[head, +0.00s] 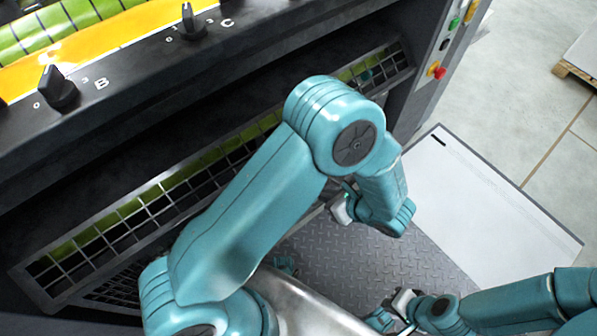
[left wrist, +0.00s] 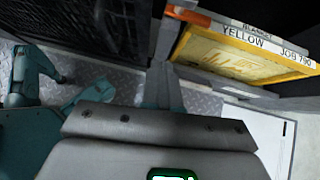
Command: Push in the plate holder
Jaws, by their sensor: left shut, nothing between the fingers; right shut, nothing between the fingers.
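A yellow panel (left wrist: 232,62), labelled "YELLOW JOB 790" on a white strip along its top edge, stands out to the right in the left wrist view. It looks like the plate holder. I cannot make it out in the head view. My left gripper (left wrist: 164,72) is shut and empty, its fingers pointing toward the gap left of the panel, apart from its face as far as I can tell. In the head view its fingers are hidden behind my left forearm and wrist. My right gripper (head: 388,312) is low at the bottom right, over the floor plate, shut and empty.
The dark ink unit with knobs (head: 58,88) and a long grille (head: 150,205) fills the left. Red, yellow and green buttons (head: 437,71) sit at its right end. A white sheet or board (head: 490,205) lies right of the metal tread plate (head: 370,262). Open floor lies beyond.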

